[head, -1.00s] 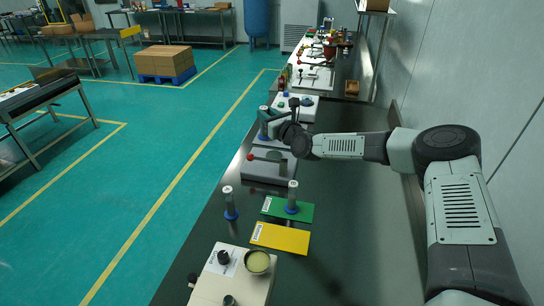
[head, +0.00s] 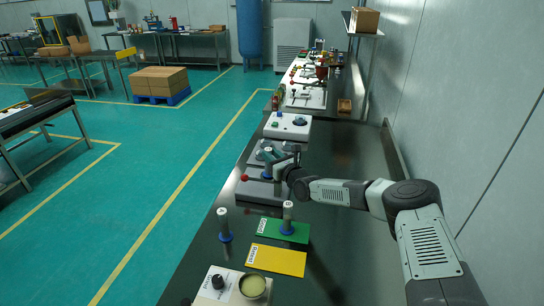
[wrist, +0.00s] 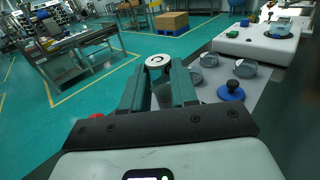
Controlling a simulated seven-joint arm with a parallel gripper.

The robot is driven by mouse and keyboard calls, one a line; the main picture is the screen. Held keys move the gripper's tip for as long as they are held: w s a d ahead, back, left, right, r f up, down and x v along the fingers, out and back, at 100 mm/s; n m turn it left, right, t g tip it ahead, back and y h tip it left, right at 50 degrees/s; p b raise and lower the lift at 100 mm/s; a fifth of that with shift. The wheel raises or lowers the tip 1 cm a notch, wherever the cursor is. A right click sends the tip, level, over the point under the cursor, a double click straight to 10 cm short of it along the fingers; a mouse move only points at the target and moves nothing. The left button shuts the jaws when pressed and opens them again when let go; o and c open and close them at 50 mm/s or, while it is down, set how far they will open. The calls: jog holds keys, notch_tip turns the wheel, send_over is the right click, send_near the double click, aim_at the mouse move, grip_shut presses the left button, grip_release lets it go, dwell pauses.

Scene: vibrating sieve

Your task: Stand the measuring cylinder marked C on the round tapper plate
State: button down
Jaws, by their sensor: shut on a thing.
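My gripper is shut on the measuring cylinder marked C (wrist: 157,62). In the wrist view the cylinder stands upright between the fingers (wrist: 160,90), with the letter on its pale top; its lower part is hidden. In the head view my gripper (head: 272,164) is over the far part of a grey machine with a red ball knob (head: 244,178). I cannot make out the round tapper plate clearly, nor whether the cylinder touches it. Two other cylinders with blue bases stand nearer: one on the left (head: 225,225), one on the green card (head: 287,216).
A yellow card (head: 278,261) lies in front of the green card (head: 270,228). A white unit with a bowl (head: 253,286) stands at the near end. Grey dishes (wrist: 243,69) and a blue disc with a black knob (wrist: 231,91) lie to the right in the wrist view.

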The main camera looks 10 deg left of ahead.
jog(key=shift+f, duration=0.1)
jog(key=c, duration=0.9)
grip_release()
jog(key=shift+o, duration=0.2)
jog(key=shift+r, duration=0.2)
jog(key=v, duration=1.2)
